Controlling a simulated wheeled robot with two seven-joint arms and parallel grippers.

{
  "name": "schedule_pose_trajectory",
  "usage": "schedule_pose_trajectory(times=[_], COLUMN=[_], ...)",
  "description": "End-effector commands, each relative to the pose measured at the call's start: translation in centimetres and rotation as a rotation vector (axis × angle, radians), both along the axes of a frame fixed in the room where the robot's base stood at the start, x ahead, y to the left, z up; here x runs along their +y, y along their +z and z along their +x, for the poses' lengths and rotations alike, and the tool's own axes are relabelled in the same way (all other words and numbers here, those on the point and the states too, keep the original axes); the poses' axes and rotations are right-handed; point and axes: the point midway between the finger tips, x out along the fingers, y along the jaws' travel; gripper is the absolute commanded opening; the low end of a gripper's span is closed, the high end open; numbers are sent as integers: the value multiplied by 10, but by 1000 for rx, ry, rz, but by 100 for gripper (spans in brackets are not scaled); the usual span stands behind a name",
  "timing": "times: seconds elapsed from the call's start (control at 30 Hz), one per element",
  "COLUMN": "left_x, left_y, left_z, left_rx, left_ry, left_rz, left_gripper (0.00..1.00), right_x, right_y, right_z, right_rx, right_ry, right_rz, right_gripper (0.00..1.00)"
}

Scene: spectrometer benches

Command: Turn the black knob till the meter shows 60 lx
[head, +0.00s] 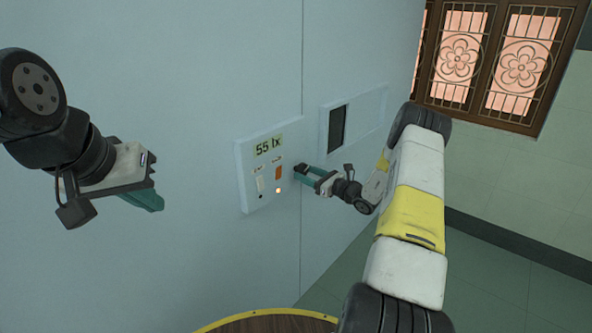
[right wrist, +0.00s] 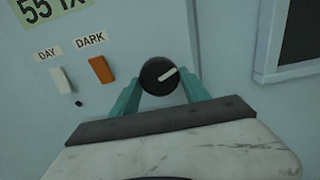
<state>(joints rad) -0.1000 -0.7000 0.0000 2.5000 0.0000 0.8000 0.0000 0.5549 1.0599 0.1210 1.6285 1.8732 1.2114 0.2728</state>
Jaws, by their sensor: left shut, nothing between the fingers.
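The meter (head: 268,145) on the wall panel reads 55 lx; it is partly cut off in the right wrist view (right wrist: 45,8). The black knob (right wrist: 160,75) sits right of the switches, its white pointer toward the upper right. My right gripper (right wrist: 163,88) has one teal finger on each side of the knob; I cannot tell whether they press on it. In the head view my right gripper (head: 300,174) is at the panel's right side and the knob is hidden. My left gripper (head: 155,203) is shut and empty, away from the panel at the left.
The panel (head: 246,165) also has a white DAY switch (right wrist: 61,80), an orange DARK switch (right wrist: 101,69) and a small lit lamp (head: 278,190). A second panel (head: 368,112) with a dark window is to the right. A round wooden table edge (head: 265,317) shows below.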

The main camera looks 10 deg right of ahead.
Motion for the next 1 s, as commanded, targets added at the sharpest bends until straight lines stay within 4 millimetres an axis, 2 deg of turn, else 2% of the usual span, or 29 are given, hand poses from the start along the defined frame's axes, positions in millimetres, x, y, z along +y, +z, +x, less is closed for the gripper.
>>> schedule_pose_trajectory(times=[0.4, 0.67, 0.7, 0.8, 1.0], left_x=[0, 0, 0, 0, 0], left_y=[0, 0, 0, 0, 0], left_z=[0, 0, 0, 0, 0], left_rx=[0, 0, 0, 0, 0], left_ry=[0, 0, 0, 0, 0], left_rz=[0, 0, 0, 0, 0], left_gripper=[0, 0, 0, 0, 0], right_x=[-1, -1, -1, -1, 0], right_y=[0, 0, 0, 0, 0], right_z=[0, 0, 0, 0, 0], right_rx=[-99, -103, -102, -102, -102], right_ry=[0, 0, 0, 0, 0], right_rz=[-127, -132, -131, -131, -131], right_gripper=[14, 14, 60, 75, 75])
